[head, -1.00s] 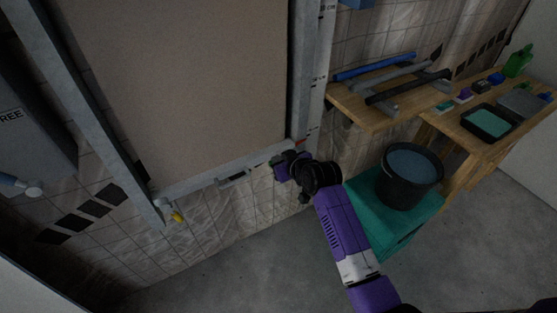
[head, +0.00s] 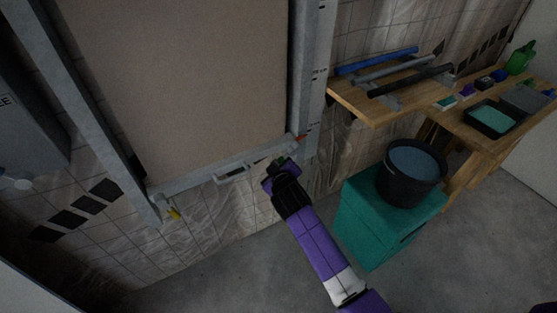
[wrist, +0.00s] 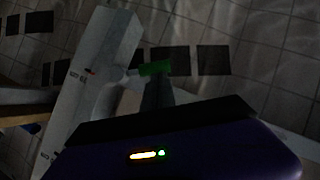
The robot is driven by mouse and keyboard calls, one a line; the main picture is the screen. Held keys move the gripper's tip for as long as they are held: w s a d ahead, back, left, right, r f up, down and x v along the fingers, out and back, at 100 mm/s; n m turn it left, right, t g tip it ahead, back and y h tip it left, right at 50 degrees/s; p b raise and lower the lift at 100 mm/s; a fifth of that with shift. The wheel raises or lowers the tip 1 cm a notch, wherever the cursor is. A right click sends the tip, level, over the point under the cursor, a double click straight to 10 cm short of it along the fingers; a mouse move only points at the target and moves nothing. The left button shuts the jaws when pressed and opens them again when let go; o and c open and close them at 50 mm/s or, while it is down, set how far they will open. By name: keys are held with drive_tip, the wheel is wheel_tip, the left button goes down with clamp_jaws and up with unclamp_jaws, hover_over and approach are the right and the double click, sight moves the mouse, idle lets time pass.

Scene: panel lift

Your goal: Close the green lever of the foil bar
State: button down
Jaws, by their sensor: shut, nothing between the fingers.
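The green lever (wrist: 155,68) shows in the wrist view as a short green piece just beyond the tip of my gripper (wrist: 157,86). In the head view a small dark green bit (head: 279,160) shows at the tip of my gripper (head: 283,165), near the right end of the pale bar (head: 205,174) under the large panel. My gripper is shut and holds nothing. The fingers look close to the lever, but I cannot tell whether they touch it. The lever's base is mostly hidden behind the fingers.
The large beige panel (head: 180,75) stands between grey rails. A yellow piece (head: 173,213) is at the lower left corner. To the right are a teal box (head: 365,232) with a black bucket (head: 411,185) on it and a wooden bench (head: 350,97). Grey floor is free in front.

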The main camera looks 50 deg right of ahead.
wheel_tip(320, 180, down, 6)
drive_tip(key=d+n+h+b, duration=0.2)
drive_tip(key=n+h+b, duration=0.3)
drive_tip(key=b, duration=0.7)
drive_tip(key=shift+s+d+r+t+b, duration=0.25)
drive_tip(key=shift+s+d+t+b, duration=0.1)
drive_tip(key=shift+d+t+b, duration=0.05)
drive_tip(key=shift+d, duration=0.15)
